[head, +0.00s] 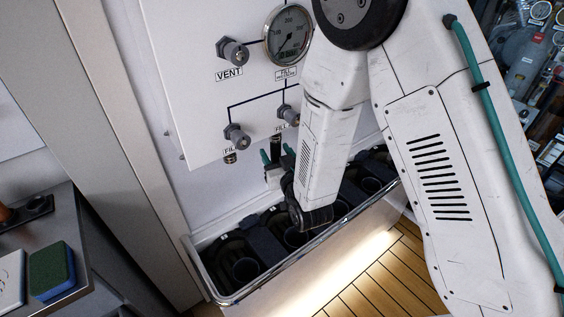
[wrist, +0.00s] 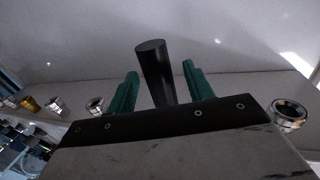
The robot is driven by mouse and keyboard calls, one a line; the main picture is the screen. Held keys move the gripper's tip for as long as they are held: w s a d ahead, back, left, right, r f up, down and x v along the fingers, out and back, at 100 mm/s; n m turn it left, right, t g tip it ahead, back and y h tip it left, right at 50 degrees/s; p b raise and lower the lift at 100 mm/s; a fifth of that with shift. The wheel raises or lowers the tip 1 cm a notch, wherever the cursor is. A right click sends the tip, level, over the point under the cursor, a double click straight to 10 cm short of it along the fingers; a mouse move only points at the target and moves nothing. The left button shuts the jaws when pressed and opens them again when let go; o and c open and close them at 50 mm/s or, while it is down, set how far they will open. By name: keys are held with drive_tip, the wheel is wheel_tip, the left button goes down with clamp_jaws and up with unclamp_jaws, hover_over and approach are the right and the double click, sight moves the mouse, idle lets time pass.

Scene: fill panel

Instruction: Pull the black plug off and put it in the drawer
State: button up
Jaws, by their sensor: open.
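The black plug (wrist: 154,68) is a dark cylinder in the wrist view, standing between the two teal fingers of my gripper (wrist: 160,82). Gaps show on both sides of it, and its lower part is hidden behind my gripper's body. In the head view the plug (head: 275,143) is a small dark piece under the panel's lower edge, with my gripper (head: 275,158) around it, open. The drawer (head: 222,299) stands open below, with a metal rim and a black insert with round recesses. My arm hides part of it.
The white panel (head: 190,75) carries a gauge (head: 288,36), a VENT valve (head: 232,51) and FILL valves (head: 237,137). Metal fittings (wrist: 95,106) sit either side of my gripper, one at right (wrist: 289,113). A counter with a green-and-blue sponge (head: 51,268) is at left.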

sight(274, 161)
drive_tip(key=shift+x, duration=1.55)
drive_tip(key=c, duration=1.1)
drive_tip(key=shift+f, duration=2.5)
